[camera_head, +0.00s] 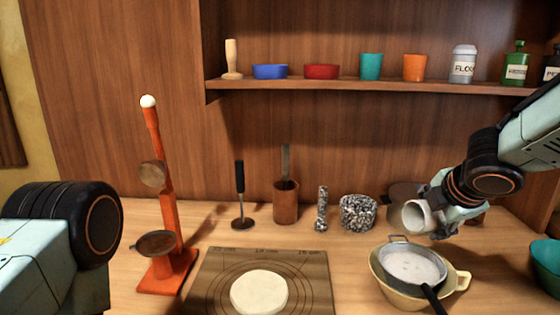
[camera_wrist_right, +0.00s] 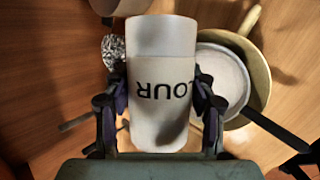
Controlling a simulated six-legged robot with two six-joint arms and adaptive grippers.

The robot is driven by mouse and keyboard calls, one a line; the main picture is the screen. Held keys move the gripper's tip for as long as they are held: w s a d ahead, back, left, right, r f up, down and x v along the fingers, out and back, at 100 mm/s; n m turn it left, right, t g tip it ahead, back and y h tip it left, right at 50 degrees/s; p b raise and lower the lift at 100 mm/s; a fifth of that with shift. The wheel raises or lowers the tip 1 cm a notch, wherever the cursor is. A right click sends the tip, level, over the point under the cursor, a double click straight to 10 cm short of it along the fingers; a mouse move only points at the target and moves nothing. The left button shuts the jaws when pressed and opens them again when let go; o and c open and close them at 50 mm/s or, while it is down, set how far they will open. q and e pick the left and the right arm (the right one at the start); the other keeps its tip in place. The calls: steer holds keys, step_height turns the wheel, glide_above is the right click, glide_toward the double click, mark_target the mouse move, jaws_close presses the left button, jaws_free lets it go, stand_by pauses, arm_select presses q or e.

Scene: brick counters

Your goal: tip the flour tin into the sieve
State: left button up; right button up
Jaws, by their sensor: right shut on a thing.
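My right gripper (camera_head: 441,212) is shut on the white flour tin (camera_head: 416,216), which lies tipped on its side. Its open mouth faces the front left, above and behind the sieve's rim. In the right wrist view the flour tin (camera_wrist_right: 160,95) shows part of its lettering between the two fingers of my right gripper (camera_wrist_right: 162,103). The sieve (camera_head: 428,286), with a dark handle pointing to the front, rests over a cream bowl (camera_head: 457,283). The sieve's inside looks whitish; I cannot tell whether that is flour or mesh. My left gripper is out of view.
A board with rings (camera_head: 215,270) bears a pale dough round (camera_head: 259,291). An orange stand (camera_head: 166,215) is at the left. A speckled mortar (camera_head: 357,212) is behind the sieve, and a teal bowl (camera_head: 547,262) is at the right edge. A shelf (camera_head: 330,84) runs above.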

steer(key=s+a+f+n+y+b, duration=0.1)
steer(key=s+a, duration=0.4)
steer(key=a, duration=0.7)
steer(key=shift+s+a+f+n, duration=0.2)
steer(key=shift+f+n, duration=0.2)
steer(key=shift+f, duration=0.25)
steer(key=shift+w, duration=0.1)
